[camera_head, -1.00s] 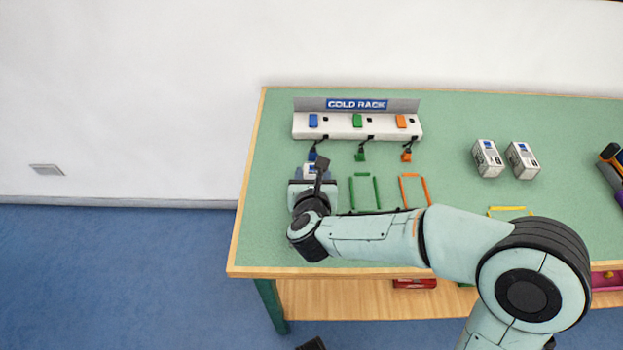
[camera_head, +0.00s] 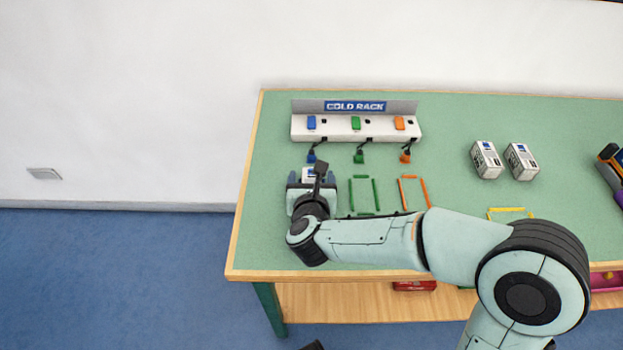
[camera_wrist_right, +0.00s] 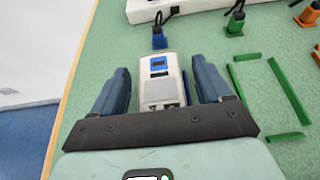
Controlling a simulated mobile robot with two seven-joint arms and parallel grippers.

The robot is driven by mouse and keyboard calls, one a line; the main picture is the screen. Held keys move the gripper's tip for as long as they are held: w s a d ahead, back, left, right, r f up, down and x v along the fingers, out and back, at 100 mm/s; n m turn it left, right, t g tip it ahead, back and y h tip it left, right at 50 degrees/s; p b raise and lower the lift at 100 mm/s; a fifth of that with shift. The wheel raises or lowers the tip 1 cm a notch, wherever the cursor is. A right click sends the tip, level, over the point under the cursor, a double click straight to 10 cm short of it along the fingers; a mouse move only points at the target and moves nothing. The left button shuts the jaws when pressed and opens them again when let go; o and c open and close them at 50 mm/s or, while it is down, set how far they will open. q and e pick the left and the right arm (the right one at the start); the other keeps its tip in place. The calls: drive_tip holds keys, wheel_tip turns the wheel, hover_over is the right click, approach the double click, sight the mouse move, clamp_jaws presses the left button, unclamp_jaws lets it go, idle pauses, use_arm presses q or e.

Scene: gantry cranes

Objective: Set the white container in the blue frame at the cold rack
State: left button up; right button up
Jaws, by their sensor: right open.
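The white container (camera_wrist_right: 160,82) stands between the fingers of my right gripper (camera_wrist_right: 162,95) in the right wrist view, with a gap on each side. The gripper is open around it. In the head view the container (camera_head: 309,174) shows just beyond my right gripper (camera_head: 311,183), left of the green frame. A strip of the blue frame (camera_wrist_right: 186,86) shows beside the container's right side; the rest is hidden. The cold rack (camera_head: 356,127) stands behind, with blue, green and orange marks. A blue plug (camera_head: 311,157) hangs in front of it. My left gripper is not in view.
The green frame (camera_head: 376,193) and orange frame (camera_head: 427,193) lie empty to the right. Two white-and-grey boxes (camera_head: 486,160) (camera_head: 522,161) stand further right, behind a yellow frame (camera_head: 506,209). The table's left edge (camera_head: 243,190) is close to my right gripper.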

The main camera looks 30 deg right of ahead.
drive_tip(key=shift+r, duration=0.1)
drive_tip(key=p+v, duration=0.2)
drive_tip(key=v, duration=0.9)
drive_tip(key=shift+s+a+r+p, duration=0.1)
drive_tip(key=shift+s+a+p, duration=0.1)
drive_tip(key=shift+p, duration=0.1)
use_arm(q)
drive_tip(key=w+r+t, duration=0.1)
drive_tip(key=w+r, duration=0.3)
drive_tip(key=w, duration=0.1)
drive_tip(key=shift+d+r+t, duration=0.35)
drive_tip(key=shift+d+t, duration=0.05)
use_arm(e)
drive_tip(key=shift+s+r, duration=0.1)
drive_tip(key=shift+s, duration=0.15)
drive_tip(key=shift+a, duration=0.1)
